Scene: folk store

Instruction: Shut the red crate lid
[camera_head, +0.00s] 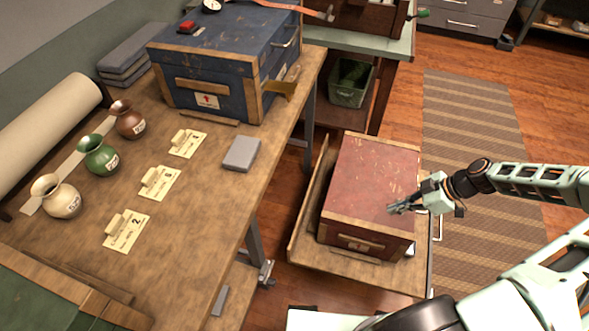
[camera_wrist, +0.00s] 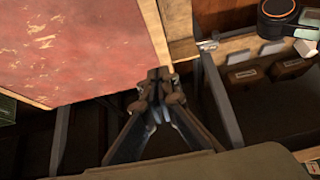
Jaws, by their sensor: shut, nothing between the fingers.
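The red crate (camera_head: 345,238) stands on a low wooden tray-like stand at the right of the workbench. Its worn red lid (camera_head: 375,175), trimmed in wood, lies over the top and looks down. I cannot tell whether a small gap remains under its edge. In the wrist view the red lid (camera_wrist: 75,45) fills the upper left with its wooden edge. My gripper (camera_head: 396,208) is shut and empty at the lid's right side, near the front corner. In the wrist view my gripper's fingertips (camera_wrist: 160,75) are beside the lid's corner; contact is unclear.
The low stand (camera_head: 305,225) has a raised left edge. The workbench (camera_head: 190,235) at left holds a blue chest (camera_head: 225,55), a grey block (camera_head: 241,153), several label cards and small jars. A green bin (camera_head: 350,83) is behind. A striped rug (camera_head: 470,130) lies at right.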

